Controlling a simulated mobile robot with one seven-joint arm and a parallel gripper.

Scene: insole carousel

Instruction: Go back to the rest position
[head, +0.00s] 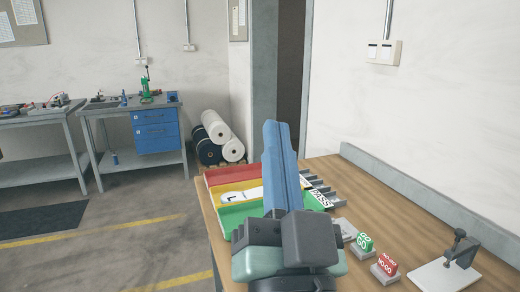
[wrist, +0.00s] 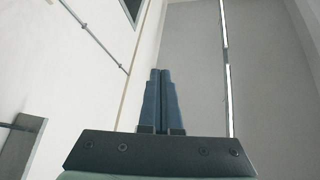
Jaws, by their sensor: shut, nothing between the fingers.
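My gripper (head: 276,130) is raised above the left part of the wooden table (head: 336,167) in the head view, with its blue fingers pointing up. In the wrist view my gripper (wrist: 161,72) shows its two fingers side by side, closed together with nothing between them. Behind the fingers the wrist view shows only walls and the ceiling (wrist: 190,40). My gripper touches nothing that I can see.
A tray with red, yellow and green sections (head: 226,174) lies behind my gripper, partly hidden. Green GO (head: 364,243) and red NO-GO (head: 386,264) blocks and a clamp on a white plate (head: 440,280) stand to the right. The air around my gripper is clear.

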